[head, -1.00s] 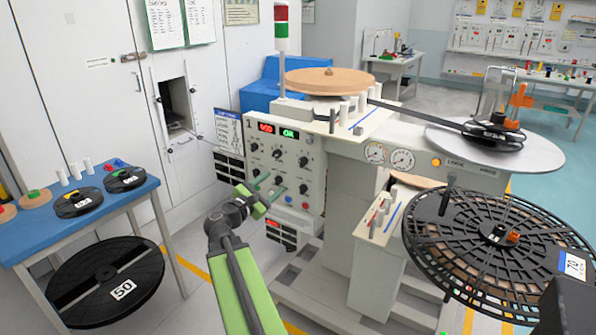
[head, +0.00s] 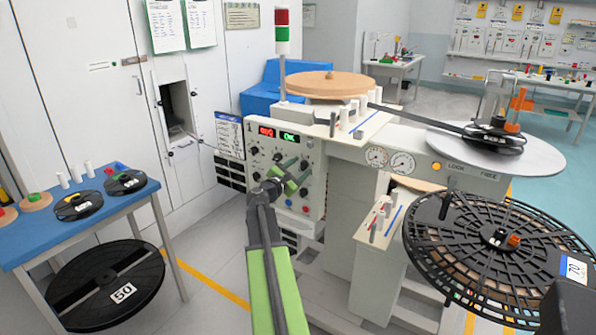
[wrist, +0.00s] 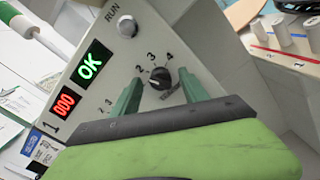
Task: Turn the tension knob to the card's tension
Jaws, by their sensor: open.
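A black knob (wrist: 160,78) on the control panel (wrist: 203,62) shows in the wrist view, with the marks 2, 3 and 4 around its upper side. A label under it is too small to read, and I cannot tell for sure which mark it points at. My gripper (wrist: 159,92) is open, with one green finger on each side of the knob in this view; I see no contact. In the head view my gripper (head: 292,174) is in front of the panel (head: 312,203) and hides part of it. A card (head: 229,133) hangs left of the panel; its writing is unreadable.
The panel has a red display (wrist: 65,102), a green OK display (wrist: 89,67) and a RUN button (wrist: 127,26). A large black reel (head: 450,240) stands at the right. A blue table (head: 110,208) with spools is at the left.

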